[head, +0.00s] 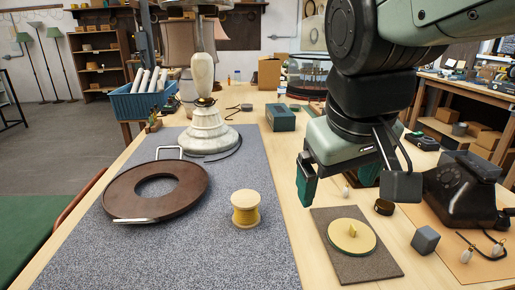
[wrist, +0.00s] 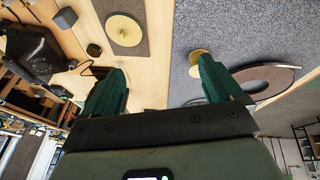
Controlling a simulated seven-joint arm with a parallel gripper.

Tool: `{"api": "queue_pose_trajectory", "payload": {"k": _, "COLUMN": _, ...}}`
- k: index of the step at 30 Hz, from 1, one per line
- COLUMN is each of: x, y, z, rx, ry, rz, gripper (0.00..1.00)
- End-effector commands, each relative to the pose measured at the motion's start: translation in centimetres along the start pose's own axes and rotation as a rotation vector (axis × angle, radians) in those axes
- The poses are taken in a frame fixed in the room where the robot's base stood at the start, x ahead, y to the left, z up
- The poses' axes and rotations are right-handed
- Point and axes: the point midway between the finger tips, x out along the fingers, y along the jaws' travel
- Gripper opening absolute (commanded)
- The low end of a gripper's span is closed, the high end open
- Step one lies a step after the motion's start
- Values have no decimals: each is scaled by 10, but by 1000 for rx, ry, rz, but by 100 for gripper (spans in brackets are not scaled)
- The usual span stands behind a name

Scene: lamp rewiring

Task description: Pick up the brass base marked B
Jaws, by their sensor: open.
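A round brass disc (head: 350,237) with a small upright tab lies on a dark square mat (head: 385,268) at the right front of the bench. No letter B can be read on it. It also shows in the wrist view (wrist: 124,30), ahead of my fingers. My gripper (head: 337,182) is open and empty, above the bench and behind the disc in the head view. Its two green fingers stand wide apart in the wrist view (wrist: 161,82), with bare wood between them. The gripper is not touching the disc.
A yellow spool (head: 246,209) and a brown ring (head: 118,192) lie on the grey mat (head: 206,260). A lamp (head: 208,130) stands behind them. A grey cube (head: 425,240), a black round piece (head: 384,207) and a black telephone (head: 458,190) sit right of the disc.

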Motion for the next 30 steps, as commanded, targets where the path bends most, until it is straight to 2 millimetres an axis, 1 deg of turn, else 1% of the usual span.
{"api": "queue_pose_trajectory", "payload": {"k": 1, "x": 13, "y": 12, "z": -14, "rx": -51, "ry": -54, "rz": 24, "gripper": 92}}
{"api": "queue_pose_trajectory", "payload": {"k": 5, "x": 44, "y": 44, "z": -45, "rx": -188, "ry": -170, "rz": 92, "gripper": 92}}
{"api": "queue_pose_trajectory", "payload": {"k": 6, "x": 55, "y": 54, "z": -53, "rx": -232, "ry": -209, "rz": 113, "gripper": 92}}
{"api": "queue_pose_trajectory", "payload": {"k": 8, "x": 73, "y": 69, "z": -65, "rx": -301, "ry": -270, "rz": 143, "gripper": 92}}
{"api": "queue_pose_trajectory", "payload": {"k": 11, "x": 105, "y": 93, "z": -83, "rx": -419, "ry": -372, "rz": 192, "gripper": 92}}
{"api": "queue_pose_trajectory", "payload": {"k": 12, "x": 119, "y": 102, "z": -89, "rx": -467, "ry": -415, "rz": 211, "gripper": 92}}
{"api": "queue_pose_trajectory", "payload": {"k": 14, "x": 140, "y": 116, "z": -98, "rx": -542, "ry": -481, "rz": 239, "gripper": 92}}
{"api": "queue_pose_trajectory", "payload": {"k": 15, "x": 155, "y": 124, "z": -103, "rx": -593, "ry": -526, "rz": 256, "gripper": 92}}
{"api": "queue_pose_trajectory", "payload": {"k": 17, "x": 177, "y": 137, "z": -110, "rx": -673, "ry": -596, "rz": 282, "gripper": 92}}
{"api": "queue_pose_trajectory", "payload": {"k": 18, "x": 192, "y": 146, "z": -114, "rx": -727, "ry": -643, "rz": 299, "gripper": 92}}
{"api": "queue_pose_trajectory", "payload": {"k": 20, "x": 216, "y": 158, "z": -119, "rx": -810, "ry": -715, "rz": 322, "gripper": 92}}
{"api": "queue_pose_trajectory", "payload": {"k": 21, "x": 231, "y": 165, "z": -122, "rx": -867, "ry": -764, "rz": 337, "gripper": 92}}
{"api": "queue_pose_trajectory", "payload": {"k": 23, "x": 255, "y": 175, "z": -126, "rx": -953, "ry": -839, "rz": 359, "gripper": 92}}
{"api": "queue_pose_trajectory", "payload": {"k": 24, "x": 270, "y": 182, "z": -128, "rx": -1012, "ry": -889, "rz": 372, "gripper": 92}}
{"api": "queue_pose_trajectory", "payload": {"k": 27, "x": 306, "y": 194, "z": -132, "rx": -1151, "ry": -1003, "rz": 402, "gripper": 92}}
{"api": "queue_pose_trajectory", "payload": {"k": 30, "x": 333, "y": 203, "z": -134, "rx": -1257, "ry": -1090, "rz": 422, "gripper": 92}}
